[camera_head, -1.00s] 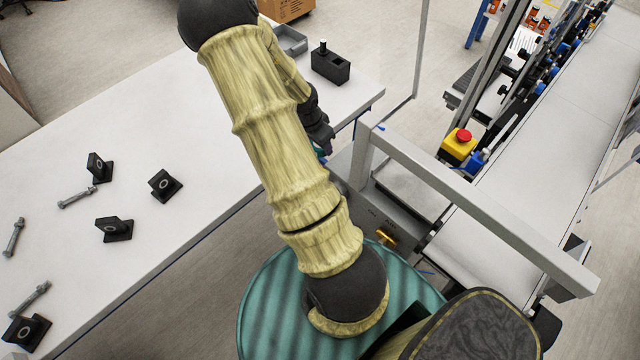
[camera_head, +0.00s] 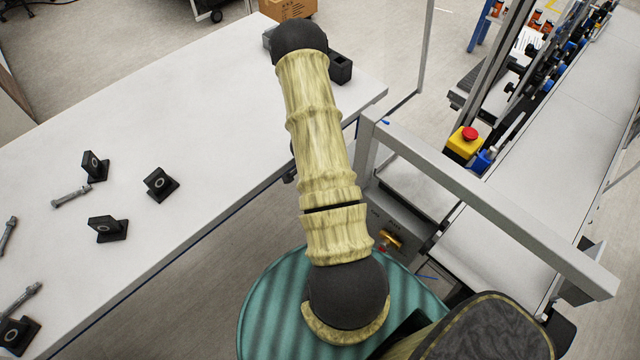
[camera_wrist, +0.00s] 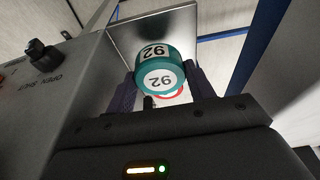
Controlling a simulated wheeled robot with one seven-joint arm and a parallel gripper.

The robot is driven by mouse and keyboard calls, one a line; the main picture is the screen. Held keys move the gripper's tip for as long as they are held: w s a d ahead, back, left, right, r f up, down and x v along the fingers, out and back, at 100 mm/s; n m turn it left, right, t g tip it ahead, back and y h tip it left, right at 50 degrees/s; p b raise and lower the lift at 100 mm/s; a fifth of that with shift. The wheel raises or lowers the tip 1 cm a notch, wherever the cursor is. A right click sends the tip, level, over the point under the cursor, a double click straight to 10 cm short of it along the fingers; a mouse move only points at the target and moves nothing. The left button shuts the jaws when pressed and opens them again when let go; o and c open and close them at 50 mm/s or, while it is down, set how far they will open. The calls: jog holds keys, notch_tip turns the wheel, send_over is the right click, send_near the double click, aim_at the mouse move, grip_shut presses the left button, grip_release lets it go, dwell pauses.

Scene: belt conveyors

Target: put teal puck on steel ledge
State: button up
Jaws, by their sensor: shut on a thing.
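The teal puck (camera_wrist: 158,72) has white labels reading 92 on its face and side. In the wrist view it sits between the two dark fingers of my gripper (camera_wrist: 160,88), which is shut on it. A flat steel plate (camera_wrist: 128,32), which looks like the steel ledge, shows behind the puck, beside a grey box. I cannot tell whether the puck touches the plate. A red and white round edge (camera_wrist: 176,93) shows just below the puck, partly hidden. In the head view my arm hides the gripper and the puck.
The grey box (camera_wrist: 50,85) with a black knob (camera_wrist: 40,50) stands close on the left in the wrist view. In the head view, a white table (camera_head: 220,120) holds black brackets and bolts. A grey frame bar (camera_head: 490,210) and conveyor (camera_head: 540,150) lie right.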

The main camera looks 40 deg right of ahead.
jog(key=shift+f, duration=1.8)
jog(key=shift+f, duration=0.15)
jog(key=o, duration=1)
jog(key=shift+s+d+r, duration=0.1)
jog(key=shift+r, duration=0.1)
jog(key=p+v, duration=0.1)
jog(key=v, duration=1.1)
